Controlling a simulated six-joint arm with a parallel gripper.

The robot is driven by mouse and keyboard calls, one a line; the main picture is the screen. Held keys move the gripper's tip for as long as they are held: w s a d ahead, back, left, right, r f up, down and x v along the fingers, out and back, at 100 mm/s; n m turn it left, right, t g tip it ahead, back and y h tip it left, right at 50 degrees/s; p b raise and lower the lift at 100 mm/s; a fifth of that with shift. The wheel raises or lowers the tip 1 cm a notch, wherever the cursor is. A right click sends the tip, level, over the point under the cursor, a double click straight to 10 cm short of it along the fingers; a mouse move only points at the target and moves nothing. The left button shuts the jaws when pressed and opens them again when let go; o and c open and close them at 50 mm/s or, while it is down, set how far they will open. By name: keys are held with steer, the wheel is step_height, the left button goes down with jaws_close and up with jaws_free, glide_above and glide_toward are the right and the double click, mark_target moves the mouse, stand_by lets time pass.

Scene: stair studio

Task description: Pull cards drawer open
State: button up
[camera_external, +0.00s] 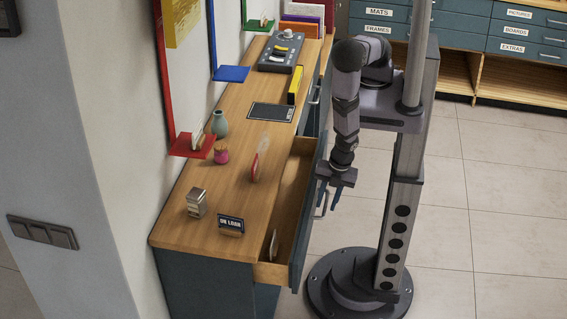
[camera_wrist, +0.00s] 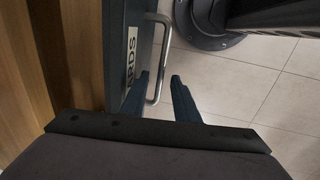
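The cards drawer (camera_external: 303,230) stands pulled out from the dark blue desk, with its wooden inside showing. In the wrist view its front (camera_wrist: 117,55) bears a white label on which "ARDS" can be read. Its metal bar handle (camera_wrist: 165,45) stands out from the front and also shows in the external view (camera_external: 319,212). My gripper (camera_wrist: 160,76) is open, its two dark fingers apart with the lower part of the handle appearing between them. In the external view my gripper (camera_external: 329,200) is just outside the drawer front. Contact with the handle cannot be told.
The wooden desktop (camera_external: 225,170) holds a green vase (camera_external: 220,125), a pink pot (camera_external: 221,155), a metal block (camera_external: 196,203), an "ON LOAN" sign (camera_external: 231,226) and a control box (camera_external: 281,53). My base stands right of the drawer. Tiled floor (camera_external: 470,220) is clear farther right.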

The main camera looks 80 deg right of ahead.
jaws_close()
steer(key=s, duration=0.9)
stand_by(0.4)
jaws_free()
step_height(320, 180, up, 7)
steer(key=s+p, duration=0.1)
steer(key=p, duration=0.1)
steer(key=shift+s, duration=0.2)
